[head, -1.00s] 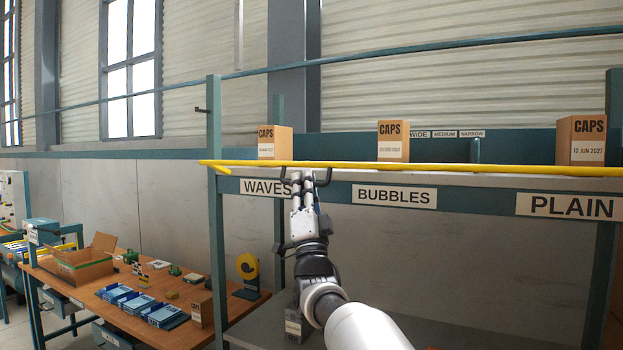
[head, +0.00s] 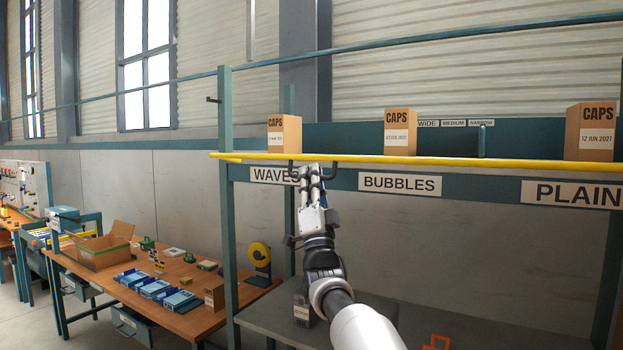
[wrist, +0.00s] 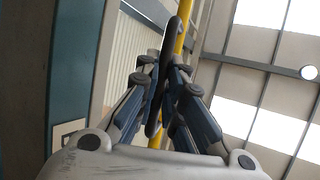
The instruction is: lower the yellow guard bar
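The yellow guard bar (head: 440,159) runs level across the front of the shelf, just above the label strip. A dark handle (head: 335,170) hangs from the bar near the WAVES label. My gripper (head: 313,172) is at this handle, just under the bar. In the wrist view, the dark handle (wrist: 172,42) passes between my gripper's fingers (wrist: 162,85), which are closed in on it from both sides. The yellow bar (wrist: 184,35) shows right behind the handle. The exact finger contact is partly hidden.
Cardboard CAPS boxes (head: 284,134) (head: 399,132) (head: 590,132) stand on the shelf behind the bar. A teal post (head: 227,200) rises at the left. Below are a grey bench top (head: 400,325) and a wooden table (head: 190,322) with blue trays. Space beneath the labels is mostly clear.

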